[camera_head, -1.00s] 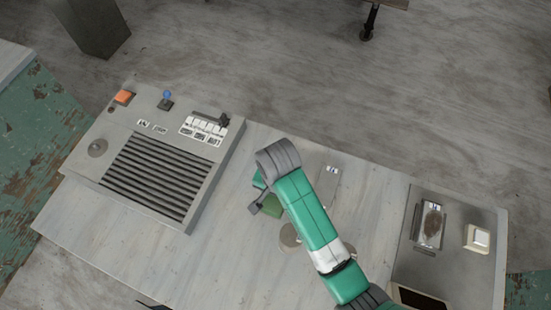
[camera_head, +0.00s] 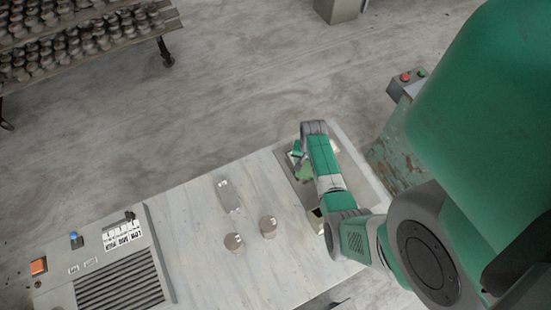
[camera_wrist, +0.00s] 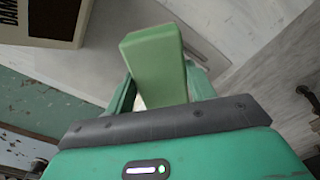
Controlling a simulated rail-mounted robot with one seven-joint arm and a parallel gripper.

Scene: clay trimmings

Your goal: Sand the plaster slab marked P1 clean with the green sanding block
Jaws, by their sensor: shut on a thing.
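My gripper (camera_head: 297,160) is shut on the green sanding block (camera_wrist: 153,62), which sticks out between the fingers in the wrist view. In the head view the block (camera_head: 305,173) shows beside the wrist, over the grey tray area at the right end of the table. I cannot tell whether it touches anything there. A pale flat slab (camera_head: 231,198) with a small label lies on the table, left of my gripper. The label is too small to read, so I cannot confirm it is P1. What lies under the block is hidden.
Two round lidded-looking pieces (camera_head: 233,242) and (camera_head: 268,226) stand near the slab. A slatted machine (camera_head: 118,262) with buttons fills the table's left end. The grey tray (camera_head: 352,152) is mostly behind my arm. A box with dark lettering (camera_wrist: 42,18) shows in the wrist view.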

